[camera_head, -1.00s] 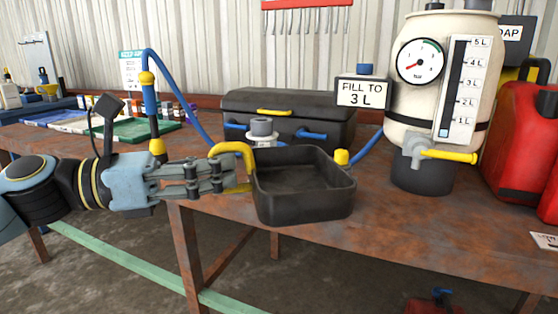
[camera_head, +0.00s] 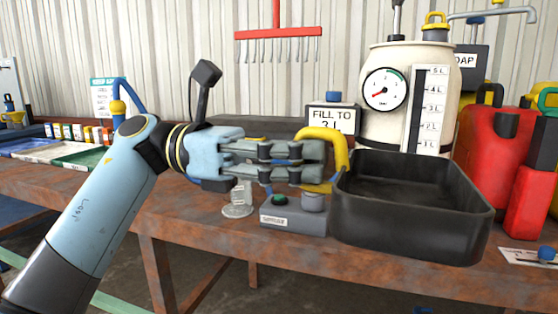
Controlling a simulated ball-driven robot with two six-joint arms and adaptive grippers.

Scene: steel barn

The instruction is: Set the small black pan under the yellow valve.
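The black pan (camera_head: 410,220), an open square tray with a yellow loop handle (camera_head: 340,150), is at right of centre in the head view, in front of the cream tank (camera_head: 400,75). My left gripper (camera_head: 318,162) is shut on the handle at the pan's left side. The pan looks level and its inside looks empty. I cannot tell whether its bottom touches the bench. The yellow valve low on the tank is hidden behind the pan. My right gripper is out of view.
A small grey box (camera_head: 292,218) with a label and a clear glass (camera_head: 238,199) stand left of the pan. Red cans (camera_head: 490,135) stand at right. A "FILL TO 3 L" sign (camera_head: 331,118) is beside the tank. The rusty bench (camera_head: 185,205) is clear at left front.

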